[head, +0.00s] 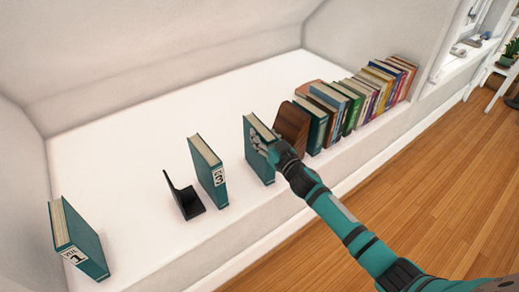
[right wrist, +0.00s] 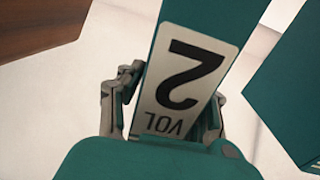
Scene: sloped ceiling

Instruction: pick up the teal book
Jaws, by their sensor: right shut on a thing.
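My right gripper (head: 268,143) is shut on an upright teal book (head: 262,171). In the right wrist view its spine label reads VOL 2 (right wrist: 190,80), with the gripper's fingers (right wrist: 170,95) on either side of the spine. I cannot tell whether the book's bottom touches the white ledge. Another teal book, marked 3 (head: 209,173), stands apart to its left. A teal book marked VOL 1 (head: 83,246) stands at the far left. My left gripper is not in view.
A black bookend (head: 188,203) stands left of the book marked 3. A brown wooden bookend (head: 291,127) is just right of the held book, before a row of several books (head: 352,104). The white ledge (head: 135,190) has free room between books 1 and 3.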

